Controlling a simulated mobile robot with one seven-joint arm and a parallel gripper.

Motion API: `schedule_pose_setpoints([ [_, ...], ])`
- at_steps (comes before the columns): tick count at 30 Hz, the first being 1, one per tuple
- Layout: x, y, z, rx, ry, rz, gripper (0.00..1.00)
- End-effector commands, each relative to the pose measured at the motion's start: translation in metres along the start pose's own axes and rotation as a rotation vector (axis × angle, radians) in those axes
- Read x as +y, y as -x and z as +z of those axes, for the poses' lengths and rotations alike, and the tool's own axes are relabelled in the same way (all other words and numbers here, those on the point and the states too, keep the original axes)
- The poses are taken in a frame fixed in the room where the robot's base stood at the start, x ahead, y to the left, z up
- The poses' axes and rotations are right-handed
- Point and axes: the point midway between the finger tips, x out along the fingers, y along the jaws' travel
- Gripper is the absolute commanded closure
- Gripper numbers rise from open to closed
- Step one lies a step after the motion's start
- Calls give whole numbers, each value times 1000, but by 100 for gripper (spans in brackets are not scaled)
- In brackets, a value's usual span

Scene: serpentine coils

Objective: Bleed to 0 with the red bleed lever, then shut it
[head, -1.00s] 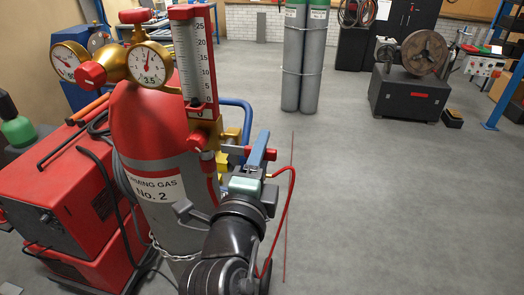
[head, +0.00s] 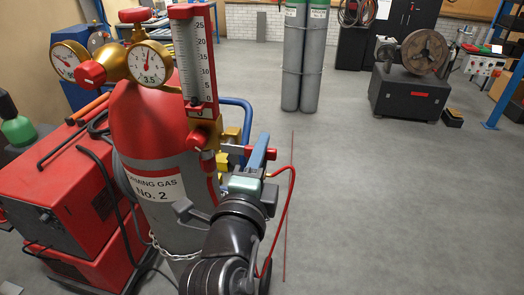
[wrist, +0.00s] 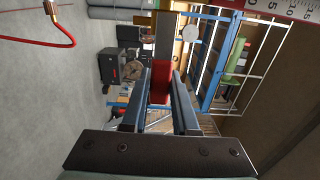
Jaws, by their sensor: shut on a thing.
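The red bleed lever has a grey bar (wrist: 163,40) and a red grip (wrist: 160,85). In the head view its red end (head: 271,154) shows just past my fingers, and the grey bar runs left to the brass valve body. My gripper (wrist: 160,98) is shut on the red grip, with one finger on each side. In the head view my gripper (head: 258,152) is right of the red cylinder (head: 150,120). The tall scale tube (head: 191,58), marked 0 to 25, stands above the valve. I cannot read its level for certain.
Two round gauges (head: 151,62) and a red knob (head: 90,73) sit on the cylinder top. A red welding machine (head: 75,205) stands at the left. A thin red hose (head: 287,195) hangs beside my gripper.

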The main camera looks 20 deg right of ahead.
Motion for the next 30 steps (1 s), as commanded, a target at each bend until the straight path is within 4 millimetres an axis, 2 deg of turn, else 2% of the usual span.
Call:
schedule_pose_setpoints([
  [20, 0, 0, 0, 0, 7, 1, 100],
  [30, -8, 0, 1, -1, 146, 1, 100],
])
